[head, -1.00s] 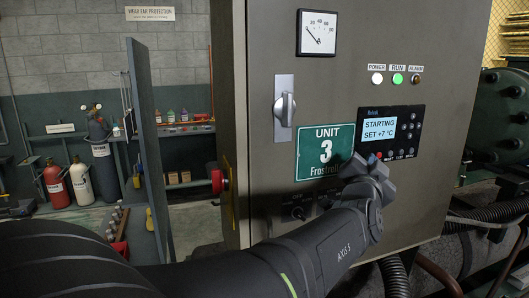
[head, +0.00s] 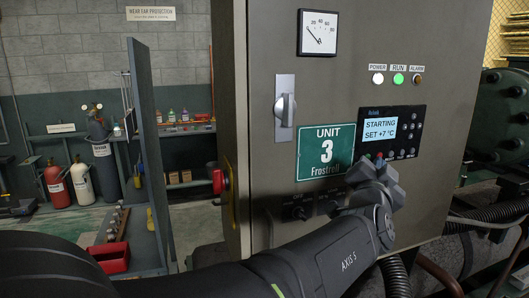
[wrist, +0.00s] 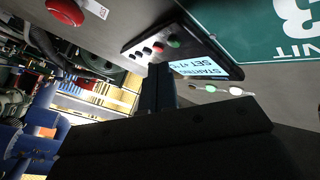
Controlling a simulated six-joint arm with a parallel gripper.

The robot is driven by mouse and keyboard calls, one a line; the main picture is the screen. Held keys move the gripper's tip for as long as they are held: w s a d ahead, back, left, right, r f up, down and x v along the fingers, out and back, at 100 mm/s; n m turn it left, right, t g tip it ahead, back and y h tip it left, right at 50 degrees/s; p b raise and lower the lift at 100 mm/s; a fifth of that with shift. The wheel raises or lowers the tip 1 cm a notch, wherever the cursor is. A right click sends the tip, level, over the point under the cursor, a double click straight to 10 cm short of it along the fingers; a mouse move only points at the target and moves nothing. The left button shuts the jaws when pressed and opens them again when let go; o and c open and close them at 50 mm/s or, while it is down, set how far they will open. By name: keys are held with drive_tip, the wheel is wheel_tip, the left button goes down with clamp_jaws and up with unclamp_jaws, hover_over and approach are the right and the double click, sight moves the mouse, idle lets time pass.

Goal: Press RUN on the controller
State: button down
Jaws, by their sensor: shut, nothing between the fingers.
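The controller (head: 417,115) is a black panel on the grey cabinet door. Its lit screen (head: 380,124) reads STARTING, SET +7 °C. In the wrist view the controller (wrist: 228,66) appears turned over, with a green button (wrist: 173,43), a red button (wrist: 158,47) and several black ones. My gripper (head: 374,164) is just below the controller's lower left in the head view and partly covers that area. In the wrist view its shut fingers (wrist: 158,72) are empty and point toward the button row; I cannot tell whether they touch it. The RUN lamp (head: 398,79) glows green.
The POWER lamp (head: 377,79) is lit white and the ALARM lamp (head: 417,80) looks dim amber. A green UNIT 3 plate (head: 325,151), a switch handle (head: 284,108) and a gauge (head: 317,33) are on the same door. A red emergency button (wrist: 65,12) shows in the wrist view.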

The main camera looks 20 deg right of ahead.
drive_tip(key=shift+s, duration=2.2)
drive_tip(key=shift+s, duration=1.95)
drive_tip(key=shift+w, duration=0.1)
